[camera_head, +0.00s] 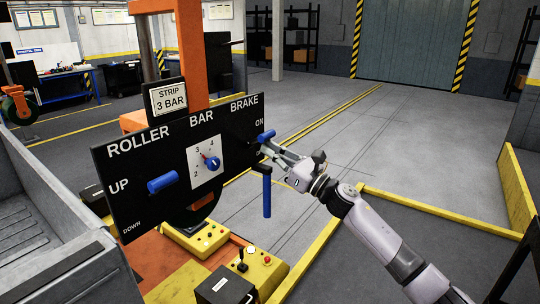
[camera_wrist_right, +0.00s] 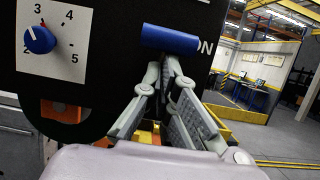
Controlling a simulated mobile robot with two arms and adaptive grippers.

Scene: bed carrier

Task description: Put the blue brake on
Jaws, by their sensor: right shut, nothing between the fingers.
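The blue brake handle (camera_head: 265,136) is at the right end of a black panel (camera_head: 125,165), below the word BRAKE and close to the ON label. It lies roughly level and sticks out from the panel. In the wrist view the blue brake handle (camera_wrist_right: 170,40) crosses just above my fingertips. My right gripper (camera_head: 264,147) is shut and empty, right under the handle. In the wrist view the right gripper's tips (camera_wrist_right: 166,62) come close together at the handle's underside; I cannot tell whether they touch it. My left gripper is out of view.
A blue roller handle (camera_head: 162,181) and a blue bar knob (camera_head: 212,162) are on the same panel. A blue vertical grip (camera_head: 267,195) hangs below the brake handle. A yellow control box (camera_head: 263,268) stands below. Open floor (camera_head: 330,105) lies beyond.

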